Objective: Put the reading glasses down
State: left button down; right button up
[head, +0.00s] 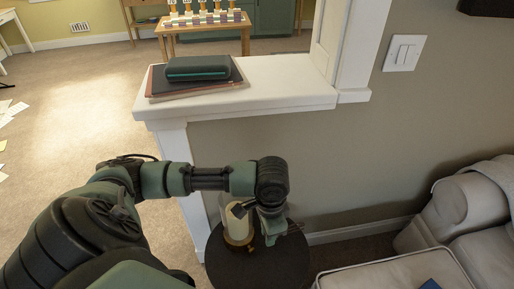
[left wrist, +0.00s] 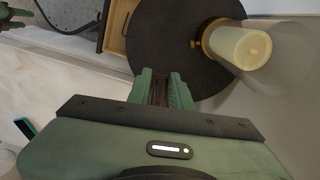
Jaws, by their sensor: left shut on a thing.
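My left gripper (head: 272,232) is shut and reaches down over a round black side table (head: 262,268). In the left wrist view the fingers of the left gripper (left wrist: 160,88) close on a thin brownish thing, mostly hidden between them. Thin dark strands show beside the fingers in the head view; they fit the reading glasses, but their shape is not clear. The table's top (left wrist: 170,48) lies beyond the fingertips in the wrist view; whether the held thing touches it I cannot tell. A small green part of mine, perhaps my right gripper (left wrist: 9,14), is cut off at that view's edge.
A candle in a glass (head: 237,222) with a brass base stands on the table, close left of the gripper. A white ledge (head: 285,88) behind carries books (head: 168,88) and a dark case (head: 198,67). A grey sofa (head: 470,205) is at the right.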

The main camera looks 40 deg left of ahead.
pick_arm(q)
notch_tip(320, 180, down, 8)
jog(key=s+a+r+m+b, duration=0.1)
jog(key=a+m+b, duration=0.1)
jog(key=a, duration=0.1)
jog(key=b, duration=0.2)
send_over(258, 273)
notch_tip(258, 273, down, 16)
jog(key=shift+r, duration=0.25)
jog(key=shift+f, duration=2.15)
pick_arm(e)
jog(key=shift+f, duration=2.95)
pick_arm(q)
jog(key=shift+f+b, duration=0.1)
jog(key=shift+b, duration=0.2)
jog(key=c, duration=1.3)
grip_release()
jog(key=shift+o, duration=0.2)
notch_tip(258, 273, up, 12)
jog(key=p, duration=0.2)
pick_arm(e)
jog(key=shift+r, duration=0.95)
